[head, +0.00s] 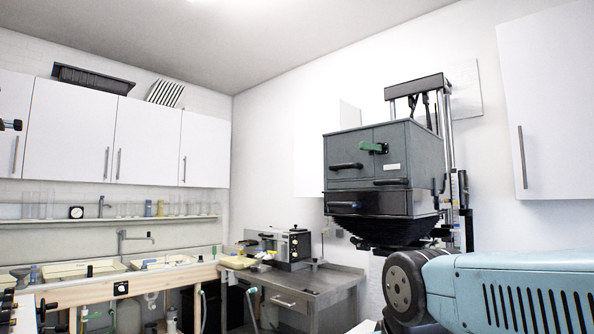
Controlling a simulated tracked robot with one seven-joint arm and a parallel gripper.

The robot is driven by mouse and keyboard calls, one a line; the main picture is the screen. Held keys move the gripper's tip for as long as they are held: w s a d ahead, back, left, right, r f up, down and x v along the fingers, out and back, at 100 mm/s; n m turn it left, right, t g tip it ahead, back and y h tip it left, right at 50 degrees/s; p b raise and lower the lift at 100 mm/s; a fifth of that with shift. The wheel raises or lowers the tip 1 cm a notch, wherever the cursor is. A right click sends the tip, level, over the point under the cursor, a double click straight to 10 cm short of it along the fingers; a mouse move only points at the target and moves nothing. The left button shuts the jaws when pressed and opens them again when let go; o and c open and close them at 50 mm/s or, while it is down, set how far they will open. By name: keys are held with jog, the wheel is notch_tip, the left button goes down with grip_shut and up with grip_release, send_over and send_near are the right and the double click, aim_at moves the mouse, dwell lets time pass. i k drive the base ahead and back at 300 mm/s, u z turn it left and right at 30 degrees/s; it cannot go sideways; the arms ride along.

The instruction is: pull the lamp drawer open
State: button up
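The enlarger's grey lamp housing (382,155) stands on its column at right of centre in the head view. A lower, darker section (378,202) has another black handle (344,204). No front is visibly pulled out. I cannot tell which front is the lamp drawer. My gripper is not in view; part of my light blue arm fills the lower right.
Below the housing hang black bellows (386,232), with metal column posts (448,150) behind. A steel bench (325,278) carrying a boxy device (286,247) stands left of it. A white wall cabinet (550,105) hangs at right. Trays and sinks line the left.

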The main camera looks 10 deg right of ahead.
aim_at(345, 160)
jog(key=u, duration=0.35)
jog(key=i, duration=1.15)
jog(key=z, duration=0.45)
